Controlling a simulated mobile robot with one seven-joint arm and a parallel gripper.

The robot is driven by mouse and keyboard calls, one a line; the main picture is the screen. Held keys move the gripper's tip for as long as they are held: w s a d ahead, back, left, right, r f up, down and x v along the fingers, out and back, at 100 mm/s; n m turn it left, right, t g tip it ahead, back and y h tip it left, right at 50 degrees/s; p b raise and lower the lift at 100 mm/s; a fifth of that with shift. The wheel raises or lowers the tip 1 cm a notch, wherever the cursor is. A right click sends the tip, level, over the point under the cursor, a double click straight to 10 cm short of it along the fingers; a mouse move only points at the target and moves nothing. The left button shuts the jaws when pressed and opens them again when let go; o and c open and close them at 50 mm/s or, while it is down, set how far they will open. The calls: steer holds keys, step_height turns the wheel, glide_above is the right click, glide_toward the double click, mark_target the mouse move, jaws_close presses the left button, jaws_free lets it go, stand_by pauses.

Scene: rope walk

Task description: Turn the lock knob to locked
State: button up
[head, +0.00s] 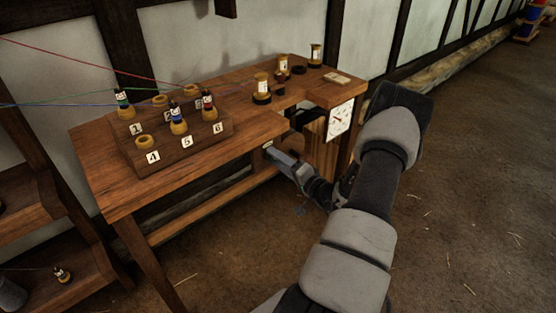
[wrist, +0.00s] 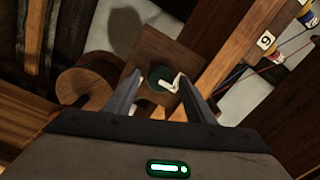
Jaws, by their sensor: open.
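In the wrist view, a dark green round knob (wrist: 158,76) with a white pointer sits on a square brown wooden plate (wrist: 150,52). The white pointer reaches from the knob's middle toward the right. My gripper (wrist: 160,76) is open, with one finger on each side of the knob in the picture. I cannot tell whether the fingers touch it. In the head view, my gripper (head: 273,154) is at the table's front edge, below a small white label (head: 268,144). The knob cannot be made out there. No lock markings are readable.
The wooden table (head: 115,195) carries a numbered rack (head: 180,158) with several spools and coloured threads. More spools (head: 262,85) stand toward the back. A white dial card (head: 340,119) hangs at the right end. A round wooden piece (wrist: 85,82) lies left of the knob.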

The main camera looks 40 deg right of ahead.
steer(key=s+d+p, duration=0.1)
steer(key=s+p, duration=0.1)
steer(key=s, duration=1.5)
steer(key=shift+d, duration=0.2)
